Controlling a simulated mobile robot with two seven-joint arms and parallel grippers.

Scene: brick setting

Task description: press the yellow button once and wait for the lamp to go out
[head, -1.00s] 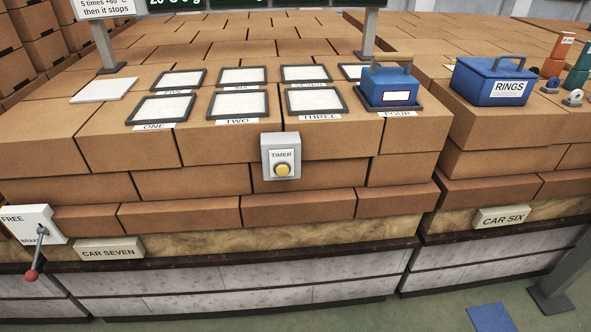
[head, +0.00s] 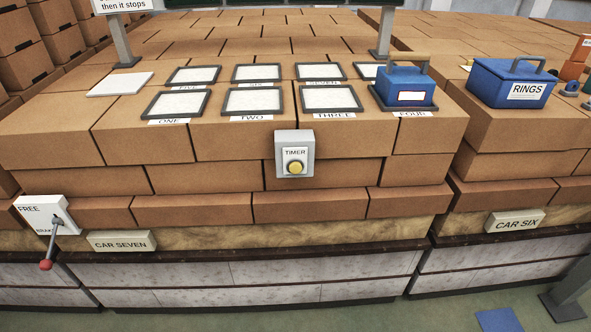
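The yellow button (head: 295,168) sits on a small grey box labelled TIMER (head: 294,143), fixed to the front face of the brick stack near the middle of the head view. I see no lit lamp that I can make out in this view. Neither of my grippers shows in the head view.
White framed pads (head: 252,101) labelled ONE to FOUR lie on the brick top; a blue box (head: 408,86) stands at FOUR. A blue RINGS box (head: 509,82) is at right. A FREE/BRAKE lever (head: 52,242) sticks out at left. Green floor (head: 440,316) shows in front.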

